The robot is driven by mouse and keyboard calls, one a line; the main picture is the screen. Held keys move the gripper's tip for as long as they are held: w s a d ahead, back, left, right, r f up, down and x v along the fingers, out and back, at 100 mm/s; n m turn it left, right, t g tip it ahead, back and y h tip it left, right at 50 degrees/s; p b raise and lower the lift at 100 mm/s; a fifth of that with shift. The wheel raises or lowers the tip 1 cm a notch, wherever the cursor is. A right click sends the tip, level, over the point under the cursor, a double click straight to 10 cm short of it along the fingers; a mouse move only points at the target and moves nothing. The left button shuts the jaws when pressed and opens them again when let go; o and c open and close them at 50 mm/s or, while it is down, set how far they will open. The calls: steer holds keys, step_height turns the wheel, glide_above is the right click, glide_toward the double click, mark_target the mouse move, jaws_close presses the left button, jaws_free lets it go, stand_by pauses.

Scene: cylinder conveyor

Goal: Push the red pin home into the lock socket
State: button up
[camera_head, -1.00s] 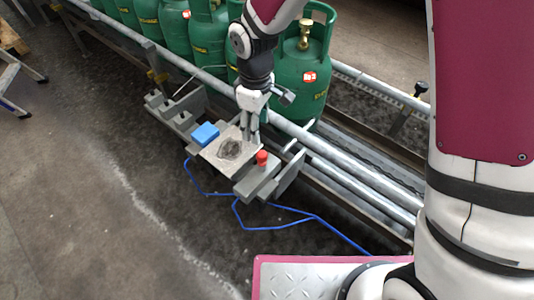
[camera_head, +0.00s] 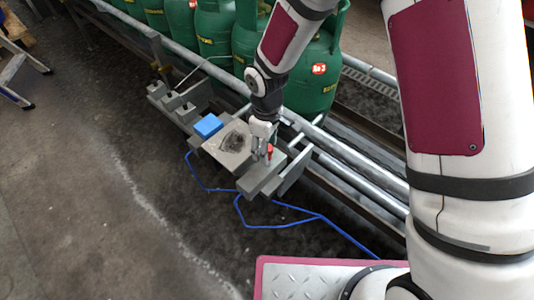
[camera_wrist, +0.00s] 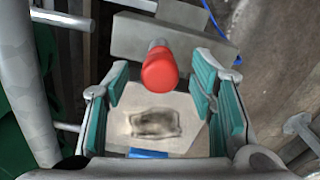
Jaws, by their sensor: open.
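The red pin (camera_head: 270,151) stands on a grey block (camera_head: 262,178) at the near end of the fixture. In the wrist view the pin (camera_wrist: 160,70) shows its rounded red head and a grey stem behind it. My gripper (camera_head: 264,153) is at the pin and partly covers it in the head view. In the wrist view its teal-padded fingers (camera_wrist: 159,88) are spread, one on each side of the pin's head, with clear gaps. The lock socket's opening is not distinguishable, and how deep the pin sits cannot be told.
A light plate with a dark smudge (camera_head: 218,150) and a blue block (camera_head: 208,125) lie beside the pin. Green gas cylinders (camera_head: 215,40) line the conveyor behind steel rails (camera_head: 345,172). A blue cable (camera_head: 285,226) runs over the floor in front.

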steer(key=shift+f, duration=0.15)
steer(key=shift+c, duration=0.3)
jaws_close()
